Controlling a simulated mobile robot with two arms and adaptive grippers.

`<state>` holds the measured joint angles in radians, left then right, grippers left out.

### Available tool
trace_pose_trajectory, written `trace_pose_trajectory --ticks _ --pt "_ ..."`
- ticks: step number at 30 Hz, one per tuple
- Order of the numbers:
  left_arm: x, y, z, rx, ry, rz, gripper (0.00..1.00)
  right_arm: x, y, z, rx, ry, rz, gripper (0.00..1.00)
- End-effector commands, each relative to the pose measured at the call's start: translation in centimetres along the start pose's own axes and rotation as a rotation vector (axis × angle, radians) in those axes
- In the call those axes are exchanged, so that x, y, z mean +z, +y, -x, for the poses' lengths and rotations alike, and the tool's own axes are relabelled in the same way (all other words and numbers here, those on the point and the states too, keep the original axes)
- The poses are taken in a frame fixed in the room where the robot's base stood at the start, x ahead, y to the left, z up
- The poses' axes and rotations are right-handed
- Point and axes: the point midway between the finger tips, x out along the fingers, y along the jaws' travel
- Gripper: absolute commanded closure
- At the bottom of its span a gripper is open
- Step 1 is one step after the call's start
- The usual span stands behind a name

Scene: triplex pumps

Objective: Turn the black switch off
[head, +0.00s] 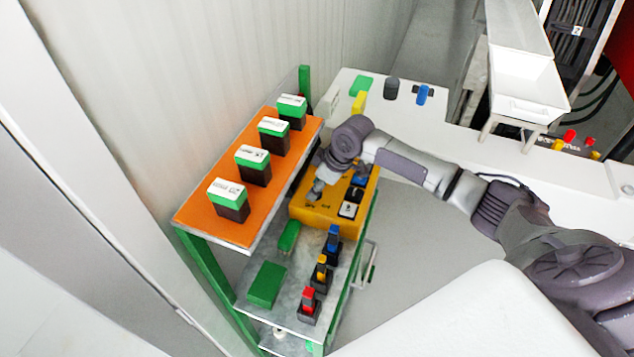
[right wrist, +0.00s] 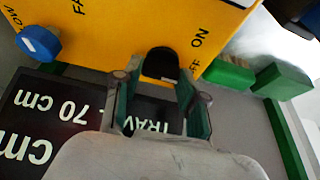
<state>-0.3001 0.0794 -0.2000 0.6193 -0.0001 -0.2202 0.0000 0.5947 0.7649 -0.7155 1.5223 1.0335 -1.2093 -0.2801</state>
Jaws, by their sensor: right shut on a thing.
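The yellow control box (head: 330,208) sits on the green-framed shelf in the head view. In the right wrist view its yellow face (right wrist: 110,35) carries an "ON" label and a partly hidden label ending in "FF". The black switch (right wrist: 160,64) stands on this face, between my right gripper's fingers (right wrist: 160,90). My right gripper is shut on the switch. In the head view my right gripper (head: 318,188) reaches down onto the box, and the arm and gripper hide the switch there. The switch's exact angle is hard to tell. My left gripper is not in view.
A blue knob (right wrist: 38,43) is on the same box. An orange shelf (head: 200,215) with several green-and-black blocks stands close on the left. Red, yellow and blue switches stand on the lower shelf, beside a green block (head: 267,284). A white counter (head: 450,132) lies behind.

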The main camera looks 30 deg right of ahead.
Motion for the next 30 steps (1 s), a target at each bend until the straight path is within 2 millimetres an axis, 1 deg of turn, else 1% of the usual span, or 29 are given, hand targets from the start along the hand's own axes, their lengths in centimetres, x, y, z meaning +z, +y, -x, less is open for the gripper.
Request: trace_pose_trajectory --ticks 10,11,12,13,23,26,30 --pt "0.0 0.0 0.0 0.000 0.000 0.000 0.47 0.1 0.0 0.0 0.001 -0.001 -0.006 0.93" --pt "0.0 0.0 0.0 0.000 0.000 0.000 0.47 0.1 0.0 0.0 0.001 -0.001 -0.006 0.57" --pt "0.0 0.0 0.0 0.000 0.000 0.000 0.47 0.1 0.0 0.0 0.001 -0.001 -0.006 0.50" --pt "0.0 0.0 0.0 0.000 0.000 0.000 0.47 0.1 0.0 0.0 0.001 -0.001 -0.006 0.48" --pt "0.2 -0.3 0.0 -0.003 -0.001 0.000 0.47 0.0 0.1 0.2 0.001 0.000 -0.004 0.48" --pt "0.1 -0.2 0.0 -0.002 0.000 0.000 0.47 0.0 0.1 1.2 0.003 0.000 -0.004 0.48" --pt "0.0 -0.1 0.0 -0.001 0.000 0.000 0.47 0.1 0.2 3.8 0.005 0.000 -0.003 0.48"
